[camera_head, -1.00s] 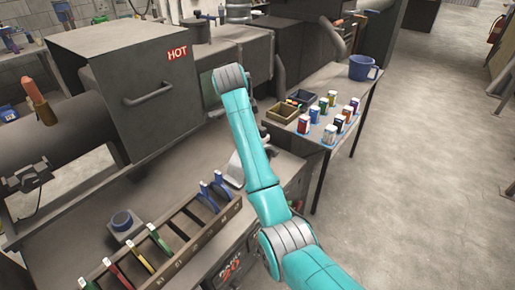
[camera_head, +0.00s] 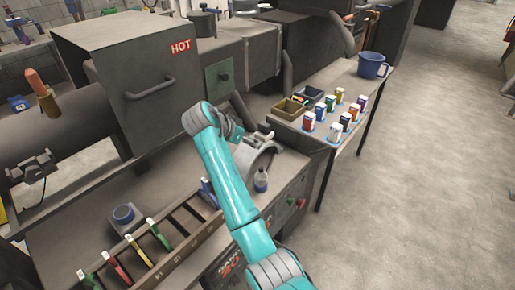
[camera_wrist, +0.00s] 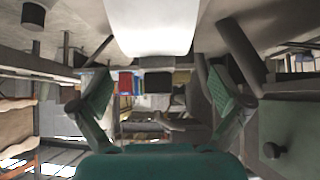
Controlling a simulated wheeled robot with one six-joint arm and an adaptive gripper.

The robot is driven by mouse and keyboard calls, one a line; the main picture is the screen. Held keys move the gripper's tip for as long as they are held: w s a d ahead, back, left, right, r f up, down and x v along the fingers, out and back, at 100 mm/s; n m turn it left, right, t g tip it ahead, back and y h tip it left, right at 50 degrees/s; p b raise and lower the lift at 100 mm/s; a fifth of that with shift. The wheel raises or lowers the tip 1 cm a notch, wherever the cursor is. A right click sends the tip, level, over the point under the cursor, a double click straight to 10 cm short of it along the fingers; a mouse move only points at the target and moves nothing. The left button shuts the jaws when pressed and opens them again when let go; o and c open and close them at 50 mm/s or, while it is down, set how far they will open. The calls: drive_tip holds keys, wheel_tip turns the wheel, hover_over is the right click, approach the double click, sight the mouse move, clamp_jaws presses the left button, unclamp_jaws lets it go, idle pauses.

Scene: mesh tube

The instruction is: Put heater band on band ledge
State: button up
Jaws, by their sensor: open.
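A light-grey curved band-like piece (camera_head: 258,152) stands on the bench just right of my gripper in the head view; it looks like the heater band, but I cannot be sure. A smooth whitish surface (camera_wrist: 152,24) fills the top middle of the wrist view, probably the same piece. My gripper (camera_wrist: 160,90) is open, its teal fingers spread apart with nothing gripped between them. In the head view my gripper (camera_head: 232,130) is small and partly hidden by my arm, close to the curved piece. I cannot tell which surface is the band ledge.
A small bottle (camera_head: 261,183) stands in front of the curved piece. A slotted rack (camera_head: 175,240) with coloured-handled tools lies at the front. A box marked HOT (camera_head: 125,90) stands left. A side table with small containers, bins and a blue jug (camera_head: 372,66) is at right.

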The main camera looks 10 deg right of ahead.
drive_tip(key=shift+d+x, duration=0.2)
drive_tip(key=shift+x, duration=2.5)
drive_tip(key=shift+s+r, duration=0.1)
drive_tip(key=shift+r, duration=0.1)
drive_tip(key=c, duration=1.7)
